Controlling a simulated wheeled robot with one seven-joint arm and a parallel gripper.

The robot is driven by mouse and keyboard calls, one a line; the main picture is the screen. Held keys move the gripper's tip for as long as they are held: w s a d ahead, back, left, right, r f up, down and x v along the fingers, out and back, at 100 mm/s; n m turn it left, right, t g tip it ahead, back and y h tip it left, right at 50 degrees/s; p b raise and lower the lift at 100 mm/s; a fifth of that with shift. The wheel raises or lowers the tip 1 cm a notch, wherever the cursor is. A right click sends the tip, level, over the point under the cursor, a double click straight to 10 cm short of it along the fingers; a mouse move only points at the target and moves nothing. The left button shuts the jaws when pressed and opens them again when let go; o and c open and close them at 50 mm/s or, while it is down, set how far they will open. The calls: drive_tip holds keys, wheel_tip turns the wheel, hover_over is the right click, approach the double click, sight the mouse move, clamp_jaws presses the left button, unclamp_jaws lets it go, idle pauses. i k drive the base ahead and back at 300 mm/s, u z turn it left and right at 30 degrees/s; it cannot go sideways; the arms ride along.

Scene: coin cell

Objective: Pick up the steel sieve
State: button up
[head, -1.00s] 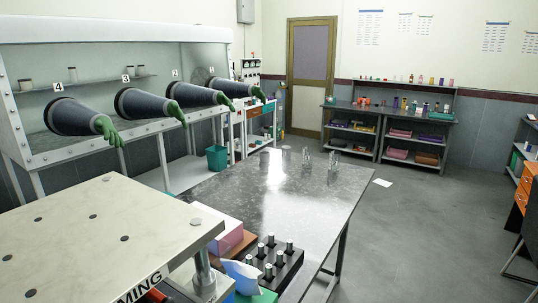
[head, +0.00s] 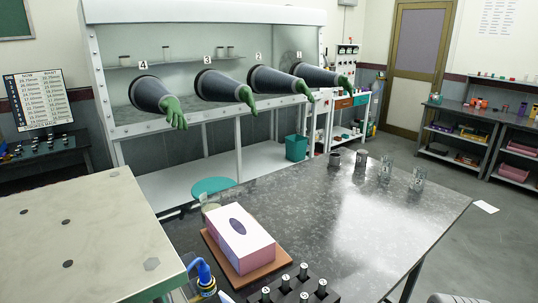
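I cannot make out the steel sieve for certain. Two small grey, metal-looking cylinders stand at the far end of the dark speckled table (head: 330,215): a dark one (head: 335,159) on the left and a lighter one (head: 361,159) beside it. Either might be the sieve, but they are too small to tell. My gripper is not in the head view.
Two clear glass vessels stand right of the cylinders, the nearer one (head: 418,179) close to the table's right edge. A tissue box (head: 240,238) on a brown board and a black rack of metal-capped vials (head: 285,284) fill the near end. The table's middle is clear.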

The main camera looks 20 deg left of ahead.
sight(335, 158)
drive_tip(key=u, duration=0.15)
drive_tip(key=i, duration=0.25)
drive_tip(key=z, duration=1.5)
drive_tip(key=i, duration=3.15)
drive_tip(key=u, duration=3.5)
drive_tip(key=i, duration=0.45)
drive_tip(key=u, duration=0.05)
